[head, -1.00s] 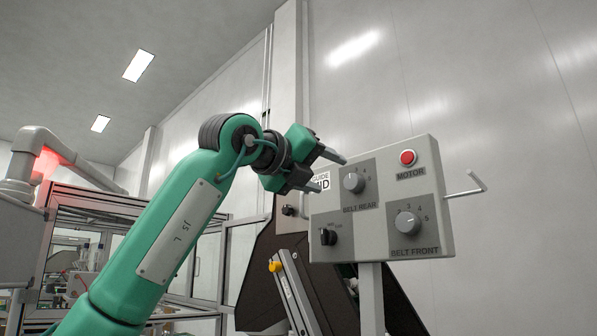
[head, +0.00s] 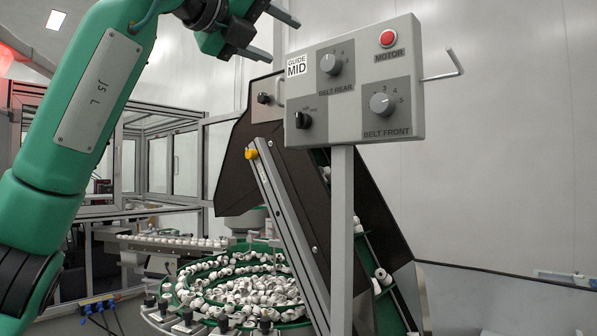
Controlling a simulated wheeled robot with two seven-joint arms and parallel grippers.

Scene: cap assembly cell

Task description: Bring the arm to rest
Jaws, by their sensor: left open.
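My left arm is green and comes in from the left, running up to the top edge of the head view. My left gripper (head: 284,39) is at the top, just above and left of the control panel (head: 353,78). Its two dark fingers are spread apart with nothing between them. They appear clear of the panel's face. The upper part of the wrist is cut off by the frame edge. My right gripper is not in the picture.
The panel has a red motor button (head: 388,38), a belt rear knob (head: 331,63) and a belt front knob (head: 382,103), on a grey post (head: 342,230). A bent rod (head: 446,70) sticks out right. Below is a green-rimmed bowl (head: 187,272) of white caps.

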